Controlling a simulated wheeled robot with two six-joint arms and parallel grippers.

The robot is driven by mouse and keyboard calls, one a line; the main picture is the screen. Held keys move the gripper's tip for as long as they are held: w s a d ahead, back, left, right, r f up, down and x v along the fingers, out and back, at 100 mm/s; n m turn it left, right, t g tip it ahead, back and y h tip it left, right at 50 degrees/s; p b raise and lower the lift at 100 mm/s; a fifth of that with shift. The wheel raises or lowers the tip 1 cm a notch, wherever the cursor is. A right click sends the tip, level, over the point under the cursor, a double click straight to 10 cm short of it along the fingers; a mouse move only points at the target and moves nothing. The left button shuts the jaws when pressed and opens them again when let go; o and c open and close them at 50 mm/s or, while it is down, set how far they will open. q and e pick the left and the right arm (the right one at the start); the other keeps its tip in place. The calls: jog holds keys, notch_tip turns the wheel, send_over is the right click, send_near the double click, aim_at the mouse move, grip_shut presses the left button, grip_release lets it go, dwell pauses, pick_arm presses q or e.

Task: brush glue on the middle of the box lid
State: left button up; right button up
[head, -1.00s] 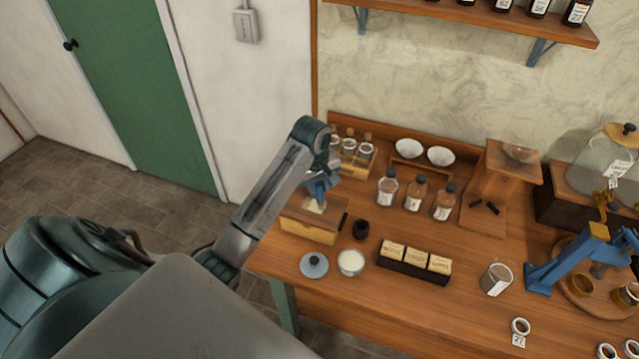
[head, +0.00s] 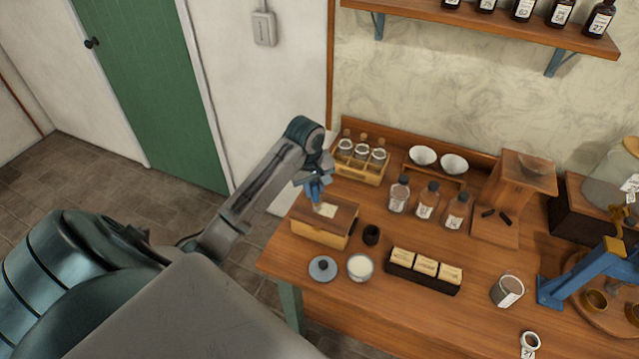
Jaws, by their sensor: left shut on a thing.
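My left gripper (head: 316,192) is over the lid of the wooden box (head: 320,233) at the left end of the table. It is shut on a small brush (head: 317,206), mostly hidden by the fingers, that points down at the lid. A pale patch (head: 328,210) shows on the brown lid (head: 345,217) beside the brush tip; I cannot tell whether it is glue or a label. An open jar with white contents (head: 360,267) stands in front of the box, with a grey knobbed lid (head: 322,268) to its left. My right gripper is not in view.
A small dark cup (head: 371,235) stands just right of the box. A dark tray of paper packets (head: 423,272) lies further right. A vial rack (head: 360,165) stands behind, with several labelled bottles (head: 427,203) to its right. The blue press (head: 585,275) is far right.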

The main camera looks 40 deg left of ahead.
pick_arm(q)
jog(key=shift+w+d, duration=0.55)
jog(key=shift+d, duration=1.7)
jog(key=shift+s+a, duration=0.2)
jog(key=shift+a, duration=0.6)
jog(key=shift+s+a, duration=0.2)
jog(key=shift+a, duration=0.6)
jog(key=shift+s+a, duration=0.2)
jog(key=shift+a, duration=0.6)
jog(key=shift+w, duration=0.1)
jog(key=shift+w+a, duration=0.15)
jog(key=shift+w, duration=0.6)
jog(key=shift+r, duration=3)
